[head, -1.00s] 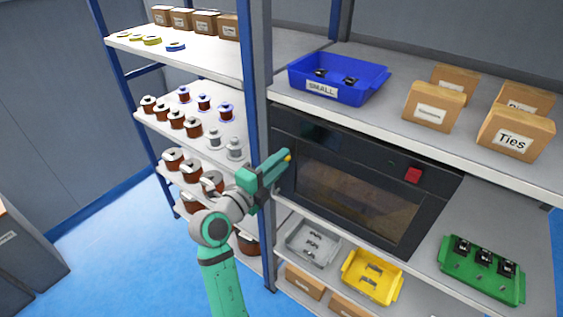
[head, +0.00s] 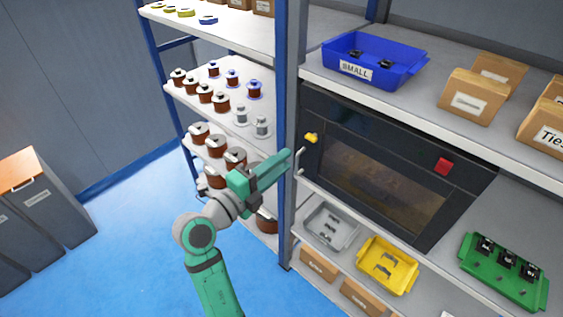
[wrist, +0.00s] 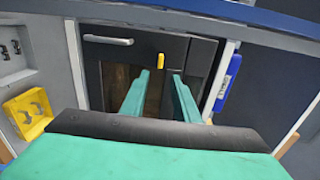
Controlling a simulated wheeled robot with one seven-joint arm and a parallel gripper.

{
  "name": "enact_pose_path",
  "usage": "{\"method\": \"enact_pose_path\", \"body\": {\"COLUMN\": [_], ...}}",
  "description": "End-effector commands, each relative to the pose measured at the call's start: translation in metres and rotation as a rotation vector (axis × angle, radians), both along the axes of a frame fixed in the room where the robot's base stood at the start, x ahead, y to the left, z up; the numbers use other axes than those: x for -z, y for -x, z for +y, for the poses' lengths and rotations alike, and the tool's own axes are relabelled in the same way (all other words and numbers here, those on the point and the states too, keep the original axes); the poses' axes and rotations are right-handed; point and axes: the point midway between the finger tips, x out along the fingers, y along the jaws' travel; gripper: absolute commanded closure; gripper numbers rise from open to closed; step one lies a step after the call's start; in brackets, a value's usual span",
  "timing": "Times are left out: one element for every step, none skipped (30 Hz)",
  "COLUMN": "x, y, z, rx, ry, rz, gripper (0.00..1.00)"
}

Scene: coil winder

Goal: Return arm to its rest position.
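My gripper (head: 289,156) is on my raised green and grey arm, left of the black machine's front. In the wrist view its two green fingers (wrist: 163,77) stand apart with a gap between them, and nothing is seen held there. The black machine (head: 400,165) has a window, a red button (head: 442,166) and a yellow knob (head: 311,137). The knob shows just beyond the fingertips in the wrist view (wrist: 160,60). In the head view there is a visible gap between knob and gripper.
A blue shelf post (head: 287,220) stands right behind my gripper. Shelves of spools (head: 222,101) lie to the left. A blue SMALL bin (head: 400,75), a grey tray (head: 332,228), a yellow tray (head: 388,266) and a green tray (head: 503,272) sit on the right shelves. Blue floor is open at left.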

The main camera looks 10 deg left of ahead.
Motion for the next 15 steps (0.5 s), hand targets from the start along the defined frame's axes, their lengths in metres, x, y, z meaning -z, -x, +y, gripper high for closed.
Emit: {"method": "enact_pose_path", "body": {"x": [0.0,0.0,0.0,0.0,0.0,0.0,0.001,0.002,0.005,0.008,0.013,0.022,0.029,0.038,0.05], "y": [0.0,0.0,0.0,0.0,0.0,0.0,0.0,0.0,0.0,0.0,0.0,0.0,0.001,0.001,0.003], "z": [0.0,0.0,0.0,0.0,0.0,0.0,-0.001,-0.001,-0.002,-0.002,-0.003,-0.005,-0.006,-0.007,-0.009], "rx": [0.0,0.0,0.0,0.0,0.0,0.0,0.0,-0.002,-0.007,-0.014,-0.022,-0.039,-0.053,-0.072,-0.098], "ry": [0.0,0.0,0.0,0.0,0.0,0.0,0.002,0.006,0.017,0.03,0.048,0.078,0.106,0.137,0.186], "rz": [0.0,0.0,0.0,0.0,0.0,0.0,0.001,0.005,0.012,0.023,0.038,0.062,0.083,0.107,0.143], "gripper": [0.72,0.72,0.72,0.72,0.72,0.72,0.72,0.72,0.72,0.72,0.72,0.72,0.72,0.72,0.72]}}
